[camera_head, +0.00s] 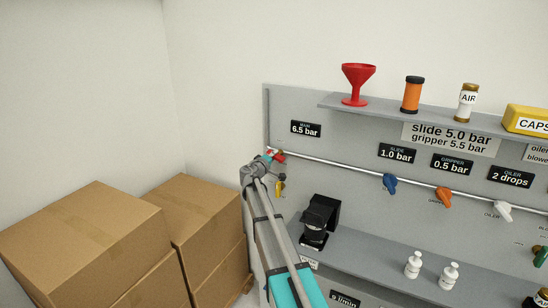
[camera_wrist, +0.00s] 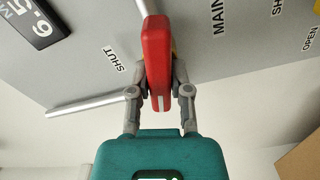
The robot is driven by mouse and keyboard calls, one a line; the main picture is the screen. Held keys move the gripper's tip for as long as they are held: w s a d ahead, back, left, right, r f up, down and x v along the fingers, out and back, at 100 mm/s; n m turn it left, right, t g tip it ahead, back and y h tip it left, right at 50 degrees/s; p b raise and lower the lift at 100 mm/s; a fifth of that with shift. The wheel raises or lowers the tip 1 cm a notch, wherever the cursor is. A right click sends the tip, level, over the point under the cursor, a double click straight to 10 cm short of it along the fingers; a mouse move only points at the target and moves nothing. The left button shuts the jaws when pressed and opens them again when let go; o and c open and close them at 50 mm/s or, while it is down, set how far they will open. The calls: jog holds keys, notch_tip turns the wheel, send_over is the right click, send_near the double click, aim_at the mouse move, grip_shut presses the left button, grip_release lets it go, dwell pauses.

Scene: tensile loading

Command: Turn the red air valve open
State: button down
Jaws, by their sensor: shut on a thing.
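The red air valve handle (camera_wrist: 156,62) is a long red lever in the middle of the wrist view. My gripper (camera_wrist: 158,78) is shut on it, with one grey finger on each side. The lever lies on the pipe (camera_wrist: 128,12) line, between the "SHUT" label (camera_wrist: 116,60) on the left and "MAIN" and "OPEN" labels on the right. In the head view a small bit of the red handle (camera_head: 278,154) shows beside my gripper (camera_head: 268,160), at the left end of the panel's pipe, under the 6.5 bar display (camera_head: 306,129).
Blue (camera_head: 390,183), orange (camera_head: 444,196) and white (camera_head: 503,210) knobs sit further right along the pipe. A yellow part (camera_head: 281,184) hangs just below my gripper. A black device (camera_head: 320,220) stands on the lower shelf. Cardboard boxes (camera_head: 85,245) stand at the left.

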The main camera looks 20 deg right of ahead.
jog(key=shift+f+n, duration=0.1)
jog(key=shift+n, duration=1.5)
jog(key=c, duration=0.6)
grip_release()
jog(key=shift+o, duration=0.2)
jog(key=v, duration=1.2)
